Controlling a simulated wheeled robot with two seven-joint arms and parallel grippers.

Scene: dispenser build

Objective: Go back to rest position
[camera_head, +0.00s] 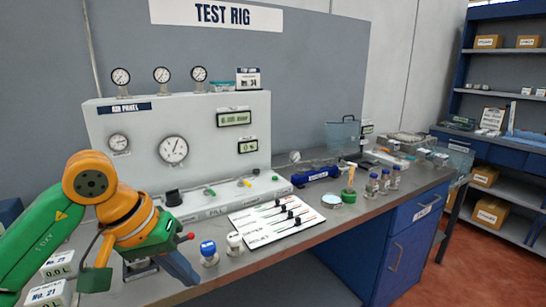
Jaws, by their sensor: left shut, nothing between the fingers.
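My left gripper (182,270) is in the lower left of the head view, on an orange and green arm that comes in from the left. Its fingers are shut with nothing visible between them. It hangs at the front edge of the workbench (330,229), left of a blue-capped bottle (209,253) and a white-capped bottle (235,244), apart from both. My right gripper is not in view.
A grey test panel (190,150) with gauges stands behind the gripper. A white card (275,221) with dark items lies mid-bench. White boxes (50,293) sit at the lower left. Small bottles (383,181) stand farther right. Blue shelves (505,120) are at the far right.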

